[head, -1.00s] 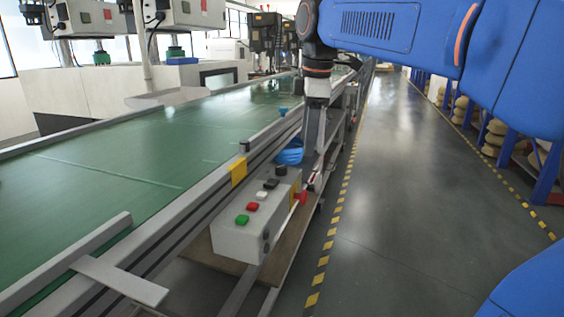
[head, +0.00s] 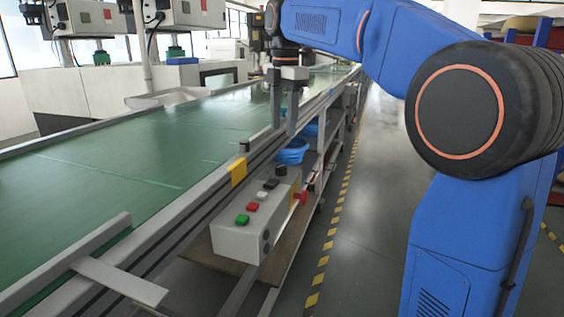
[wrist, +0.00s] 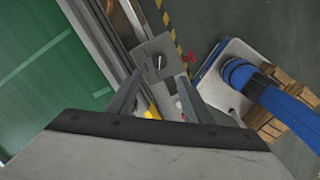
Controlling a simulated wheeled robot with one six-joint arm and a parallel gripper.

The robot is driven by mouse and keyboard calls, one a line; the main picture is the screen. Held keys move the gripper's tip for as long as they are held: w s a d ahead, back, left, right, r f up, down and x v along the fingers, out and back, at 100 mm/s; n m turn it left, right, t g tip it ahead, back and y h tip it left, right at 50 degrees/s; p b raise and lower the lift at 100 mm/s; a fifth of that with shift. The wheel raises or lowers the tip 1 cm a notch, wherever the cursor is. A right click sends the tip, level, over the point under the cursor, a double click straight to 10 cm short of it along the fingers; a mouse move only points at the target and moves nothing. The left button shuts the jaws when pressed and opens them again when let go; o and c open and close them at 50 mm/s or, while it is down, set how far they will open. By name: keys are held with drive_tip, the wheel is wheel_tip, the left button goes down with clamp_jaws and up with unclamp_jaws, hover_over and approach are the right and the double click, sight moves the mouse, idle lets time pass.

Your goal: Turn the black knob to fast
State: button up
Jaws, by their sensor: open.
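The black knob (head: 281,171) sits at the far end of the grey control box (head: 236,240), beyond a row of buttons. In the wrist view the knob (wrist: 159,62) is on the grey box face, just ahead of and between the fingertips as seen there. A pale line crosses the knob; its scale marks cannot be read. My gripper (head: 284,129) is open and empty, pointing down above the conveyor's near edge. In the head view it is above the knob and apart from it. Both fingers also show in the wrist view (wrist: 160,77).
The box also carries green (head: 242,219), red (head: 252,206), white (head: 261,195) and black (head: 271,184) buttons, and a red side knob (head: 301,197). The green conveyor (head: 110,165) lies left. A blue basket (head: 292,152) is behind the box. The aisle floor right is clear.

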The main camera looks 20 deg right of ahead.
sight(282, 166)
drive_tip(key=f, duration=1.2)
drive_tip(key=shift+w+a, duration=0.1)
drive_tip(key=shift+w, duration=0.15)
drive_tip(key=shift+c, duration=0.7)
drive_tip(key=c, duration=0.9)
